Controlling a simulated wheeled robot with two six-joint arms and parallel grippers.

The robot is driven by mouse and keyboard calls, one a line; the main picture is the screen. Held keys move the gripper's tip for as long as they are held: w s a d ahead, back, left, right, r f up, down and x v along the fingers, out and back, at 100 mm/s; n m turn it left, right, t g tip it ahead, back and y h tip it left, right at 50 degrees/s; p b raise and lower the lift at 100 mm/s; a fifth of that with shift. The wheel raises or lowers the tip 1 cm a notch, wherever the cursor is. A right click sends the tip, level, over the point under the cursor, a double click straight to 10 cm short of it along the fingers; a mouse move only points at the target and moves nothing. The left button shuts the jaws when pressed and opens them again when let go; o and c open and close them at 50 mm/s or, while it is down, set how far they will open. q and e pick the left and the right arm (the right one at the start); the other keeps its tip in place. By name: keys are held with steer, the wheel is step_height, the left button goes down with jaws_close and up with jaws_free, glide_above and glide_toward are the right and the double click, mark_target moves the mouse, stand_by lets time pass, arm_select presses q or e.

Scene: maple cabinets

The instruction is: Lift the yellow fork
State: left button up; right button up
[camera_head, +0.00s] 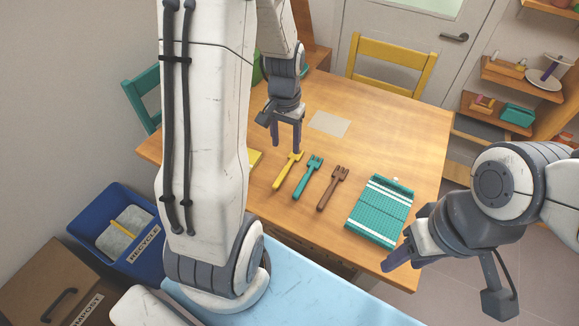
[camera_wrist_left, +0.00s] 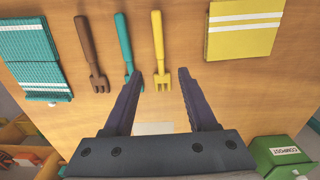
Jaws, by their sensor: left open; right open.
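The yellow fork (camera_head: 287,171) lies on the wooden table, leftmost of three forks. It also shows in the left wrist view (camera_wrist_left: 158,45), its tines toward the gripper. My left gripper (camera_head: 285,149) is open and empty above the fork's tine end. My right gripper (camera_head: 440,280) is open and empty off the table's right front side.
A teal fork (camera_head: 308,178) and a brown fork (camera_head: 333,188) lie close to the right of the yellow one. A teal striped cloth (camera_head: 381,211) lies farther right.

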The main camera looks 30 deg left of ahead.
mark_target(285, 169)
arm_select(q)
steer(key=f, duration=0.9)
steer(key=shift+s+f+b, duration=0.3)
steer(key=shift+f, duration=0.05)
jaws_close()
